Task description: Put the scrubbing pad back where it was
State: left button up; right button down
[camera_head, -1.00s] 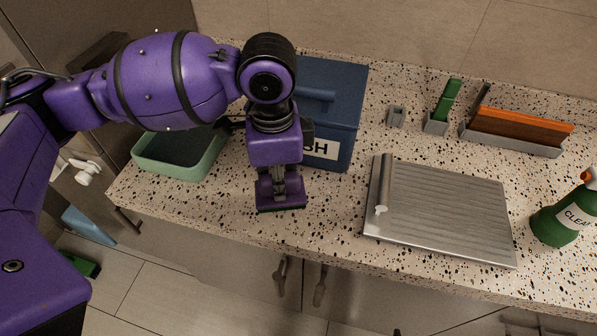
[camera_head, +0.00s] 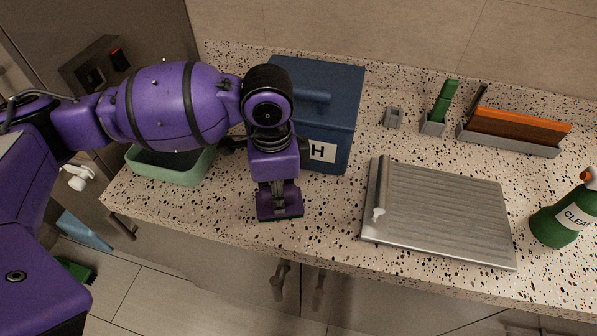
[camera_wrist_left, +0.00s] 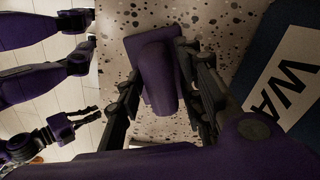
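In the left wrist view the purple grip (camera_wrist_left: 158,75) sits between the two dark fingers. My right gripper (camera_wrist_left: 85,116) shows small at the left of that view, empty, with its fingers apart.
A blue lidded bin (camera_head: 345,120) stands close behind my left gripper, and a green tub (camera_head: 175,170) is to its left. A metal drainboard (camera_head: 445,210) lies right. Grey holders (camera_head: 510,140) stand at the back, and a green spray bottle (camera_head: 555,222) is far right.

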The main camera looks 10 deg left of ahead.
jog(key=shift+s+a, duration=0.1)
pick_arm(q)
jog(key=shift+r, duration=0.25)
notch_tip(320, 180, up, 12)
jog(key=shift+s+f+p, duration=0.1)
jog(key=shift+p, duration=0.6)
pick_arm(e)
jog(key=shift+a+r, duration=0.25)
jog(key=shift+r, duration=0.25)
